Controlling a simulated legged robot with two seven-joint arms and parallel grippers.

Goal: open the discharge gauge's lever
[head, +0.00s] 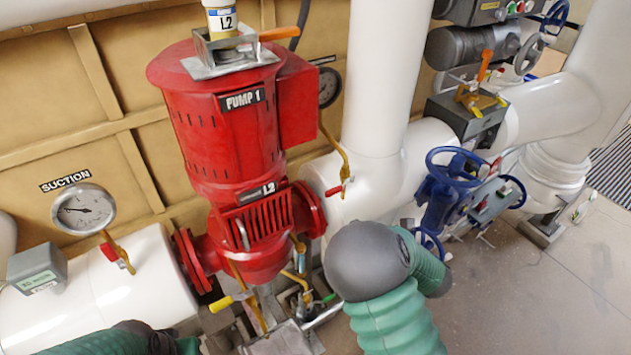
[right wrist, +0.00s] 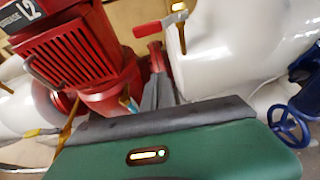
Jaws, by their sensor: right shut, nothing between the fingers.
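The discharge gauge (head: 329,87) is partly hidden behind the pump's right side in the head view. A brass tube runs down from it to a small valve with a red lever (head: 335,190) above the white pipe. In the right wrist view the red lever (right wrist: 158,23) lies across the brass stem (right wrist: 182,36). My right gripper (right wrist: 156,76) is shut and empty, below the lever in that view and apart from it. My right arm hides this gripper in the head view. My left gripper is out of view; only part of my left arm shows at the bottom left.
The red pump (head: 225,130) stands left of the lever. A suction gauge (head: 84,209) with its own red lever (head: 121,258) is at the left. Thick white pipe (head: 375,75) stands close behind the lever. Blue handwheel valves (head: 455,168) are to the right. Open floor (head: 530,290) is at bottom right.

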